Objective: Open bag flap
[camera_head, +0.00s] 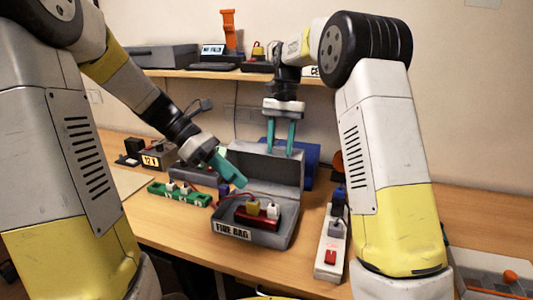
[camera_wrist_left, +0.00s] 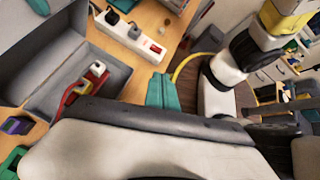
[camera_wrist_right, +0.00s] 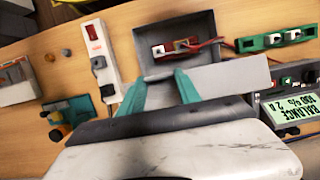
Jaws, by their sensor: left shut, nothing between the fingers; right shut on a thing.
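The grey bag (camera_head: 226,222), labelled "FIRE BAG", sits on the desk with its flap (camera_head: 290,172) raised at the back, roughly upright. It also shows in the right wrist view (camera_wrist_right: 201,28), with the flap (camera_wrist_right: 232,80) nearest the fingers. My right gripper (camera_head: 280,153) is shut on the flap's upper edge from above. The exact contact is partly hidden. My left gripper (camera_head: 240,183) is shut and empty, above the left side of the bag. A red pack (camera_head: 257,217) with yellow and white connectors lies in the bag.
A green strip (camera_head: 180,194) with white connectors lies left of the bag. A white power strip (camera_head: 330,243) stands close on its right. A blue object (camera_head: 311,157) is behind the flap. A shelf (camera_head: 200,73) with devices runs along the wall.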

